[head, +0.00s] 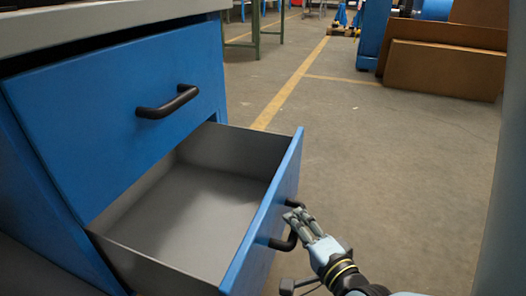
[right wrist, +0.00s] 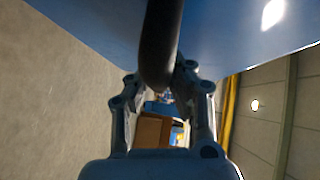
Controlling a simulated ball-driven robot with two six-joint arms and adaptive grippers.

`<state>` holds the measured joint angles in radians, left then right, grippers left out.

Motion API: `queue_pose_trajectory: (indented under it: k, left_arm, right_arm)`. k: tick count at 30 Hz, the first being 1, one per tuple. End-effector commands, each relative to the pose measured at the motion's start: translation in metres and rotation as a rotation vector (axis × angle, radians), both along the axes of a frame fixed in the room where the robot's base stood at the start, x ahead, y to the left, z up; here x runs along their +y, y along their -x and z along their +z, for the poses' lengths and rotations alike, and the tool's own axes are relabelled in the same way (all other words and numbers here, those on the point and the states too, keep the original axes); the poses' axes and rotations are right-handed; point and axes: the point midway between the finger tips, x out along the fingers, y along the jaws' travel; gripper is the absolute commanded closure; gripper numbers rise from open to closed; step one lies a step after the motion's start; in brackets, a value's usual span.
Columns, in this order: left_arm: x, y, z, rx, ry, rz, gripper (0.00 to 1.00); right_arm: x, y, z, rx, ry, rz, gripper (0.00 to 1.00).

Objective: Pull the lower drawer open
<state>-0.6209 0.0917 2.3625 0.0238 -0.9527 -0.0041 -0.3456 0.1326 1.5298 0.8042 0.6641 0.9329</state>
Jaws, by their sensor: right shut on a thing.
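The blue cabinet's lower drawer (head: 195,205) stands well open, and its grey inside looks empty. Its blue front also fills the top of the right wrist view (right wrist: 245,35). My right gripper (head: 297,217) is at the outer side of this front, shut on the lower drawer's black handle (head: 283,242). In the right wrist view the handle (right wrist: 161,45) passes between the two fingers of the gripper (right wrist: 160,80). The upper drawer (head: 120,100) is closed and has its own black handle (head: 168,102). My left gripper is not in view.
A grey worktop (head: 95,22) lies over the drawers. The concrete floor (head: 385,150) right of the cabinet is clear. Brown boards (head: 445,70) stand farther back at the right, and a green-legged table (head: 255,30) stands at the back.

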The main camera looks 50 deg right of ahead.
Motion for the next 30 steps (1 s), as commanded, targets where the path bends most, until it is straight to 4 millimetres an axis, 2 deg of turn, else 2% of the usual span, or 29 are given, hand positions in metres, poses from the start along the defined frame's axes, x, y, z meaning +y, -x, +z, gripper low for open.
queue_pose_trajectory:
  k: [1, 3, 9, 15, 24, 25, 30]
  left_arm:
    - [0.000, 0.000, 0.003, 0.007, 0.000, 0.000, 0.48]
    - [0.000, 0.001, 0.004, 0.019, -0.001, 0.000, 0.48]
    - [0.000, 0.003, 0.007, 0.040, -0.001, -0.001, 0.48]
    - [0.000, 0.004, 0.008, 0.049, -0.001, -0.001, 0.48]
    - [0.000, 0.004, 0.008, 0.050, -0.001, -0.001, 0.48]
    - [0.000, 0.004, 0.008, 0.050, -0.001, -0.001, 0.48]
    - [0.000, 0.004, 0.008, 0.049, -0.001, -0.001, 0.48]
  right_arm:
    - [-0.004, 0.014, -0.003, 0.011, -0.003, 0.001, 1.00]
    - [-0.010, 0.026, -0.003, 0.011, -0.003, 0.001, 1.00]
    - [-0.019, 0.050, -0.003, 0.010, -0.004, 0.000, 1.00]
    - [-0.023, 0.058, -0.004, 0.010, -0.005, -0.001, 1.00]
    - [-0.023, 0.058, -0.004, 0.011, -0.006, -0.001, 1.00]
    - [-0.023, 0.058, -0.004, 0.011, -0.006, -0.001, 0.81]
    - [-0.023, 0.058, -0.003, 0.008, -0.004, 0.000, 0.59]
